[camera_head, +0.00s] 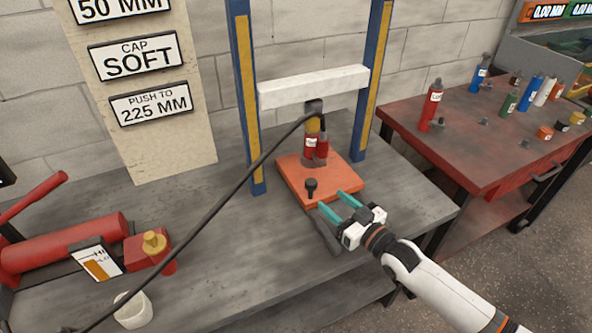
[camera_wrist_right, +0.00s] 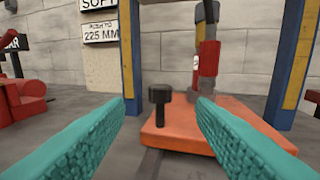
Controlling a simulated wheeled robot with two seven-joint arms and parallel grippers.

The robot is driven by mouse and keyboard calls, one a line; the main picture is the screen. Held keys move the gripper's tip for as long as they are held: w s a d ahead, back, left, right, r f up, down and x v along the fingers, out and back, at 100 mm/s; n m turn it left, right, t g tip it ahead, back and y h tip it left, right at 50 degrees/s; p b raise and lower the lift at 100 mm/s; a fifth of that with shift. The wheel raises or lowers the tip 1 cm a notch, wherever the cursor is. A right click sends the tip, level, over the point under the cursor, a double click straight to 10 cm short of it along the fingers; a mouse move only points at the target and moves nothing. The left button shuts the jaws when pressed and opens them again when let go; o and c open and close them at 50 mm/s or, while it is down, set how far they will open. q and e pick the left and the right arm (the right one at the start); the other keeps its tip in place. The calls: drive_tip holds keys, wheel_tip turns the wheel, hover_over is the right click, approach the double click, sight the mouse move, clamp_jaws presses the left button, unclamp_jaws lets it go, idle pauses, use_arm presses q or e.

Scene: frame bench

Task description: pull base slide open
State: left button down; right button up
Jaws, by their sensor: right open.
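The base slide is an orange plate (camera_head: 325,182) on the grey bench, between the posts of a blue and yellow frame. A black knob (camera_head: 311,187) stands upright near its front left corner. A red cylinder (camera_head: 311,148) stands over the plate under the white crossbeam. My right gripper (camera_head: 341,206) is at the plate's front edge, with its teal fingers apart and pointing at the plate. In the right wrist view the knob (camera_wrist_right: 160,105) shows between the open fingers, farther off, and nothing is held. My left gripper is not in view.
A black hose (camera_head: 210,217) crosses the bench from the cylinder. A red pump (camera_head: 70,250) and a white cup (camera_head: 131,309) are at left. A red table (camera_head: 450,145) with several bottles stands at right. The bench front has bare room.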

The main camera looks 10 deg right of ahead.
sight(307, 179)
drive_tip(key=x, duration=1)
drive_tip(key=shift+w+a, duration=0.15)
drive_tip(key=shift+w, duration=0.05)
drive_tip(key=shift+w+a, duration=0.25)
drive_tip(key=shift+w, duration=0.15)
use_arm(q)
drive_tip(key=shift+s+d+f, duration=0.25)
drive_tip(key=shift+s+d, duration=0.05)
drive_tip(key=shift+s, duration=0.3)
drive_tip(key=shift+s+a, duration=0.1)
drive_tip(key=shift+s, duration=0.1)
use_arm(e)
clamp_jaws()
